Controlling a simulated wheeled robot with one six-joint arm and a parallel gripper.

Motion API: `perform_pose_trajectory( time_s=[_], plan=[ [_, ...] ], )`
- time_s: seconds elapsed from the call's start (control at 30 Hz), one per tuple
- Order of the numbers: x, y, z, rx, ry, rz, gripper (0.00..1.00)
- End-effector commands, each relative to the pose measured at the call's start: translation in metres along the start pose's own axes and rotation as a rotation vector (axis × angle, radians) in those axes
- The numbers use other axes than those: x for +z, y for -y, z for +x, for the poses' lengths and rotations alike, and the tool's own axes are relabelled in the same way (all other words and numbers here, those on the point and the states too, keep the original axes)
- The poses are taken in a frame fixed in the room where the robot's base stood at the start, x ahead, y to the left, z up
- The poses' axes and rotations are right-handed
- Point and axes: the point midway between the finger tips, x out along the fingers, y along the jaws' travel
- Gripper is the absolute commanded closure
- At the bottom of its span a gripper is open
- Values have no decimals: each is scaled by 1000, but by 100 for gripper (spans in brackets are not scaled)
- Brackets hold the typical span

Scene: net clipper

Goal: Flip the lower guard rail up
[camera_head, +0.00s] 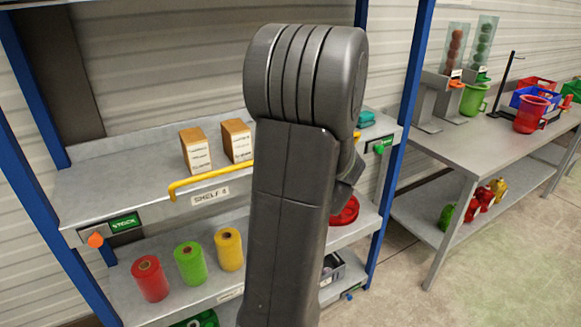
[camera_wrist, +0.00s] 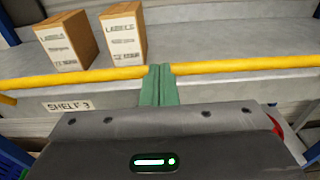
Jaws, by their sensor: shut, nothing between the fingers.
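A yellow guard rail (camera_head: 212,175) runs along the front edge of the shelf marked SHELF; its left end bends down, and my arm hides its right part. It is the only rail in view. In the wrist view the rail (camera_wrist: 230,67) crosses the whole picture in front of the shelf lip. My gripper (camera_wrist: 160,70) has its green fingers shut together and empty. The fingertips overlap the rail in the picture, right of the label boxes; I cannot tell whether they touch it. In the head view my own arm hides the gripper.
Two label boxes (camera_head: 195,150) (camera_head: 237,140) stand on the shelf behind the rail. Red (camera_head: 150,278), green (camera_head: 190,263) and yellow (camera_head: 229,249) spools stand on the shelf below. Blue uprights (camera_head: 402,95) frame the rack. A workbench (camera_head: 462,150) with bins stands at right, with open floor before it.

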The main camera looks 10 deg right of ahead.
Motion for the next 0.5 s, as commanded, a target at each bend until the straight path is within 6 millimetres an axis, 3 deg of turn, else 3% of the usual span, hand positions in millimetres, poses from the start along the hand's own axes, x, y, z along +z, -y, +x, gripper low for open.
perform_pose_trajectory(
  time_s=[0.5],
  plan=[
    [24, 0, 32, 2, 2, -1, 100]
  ],
)
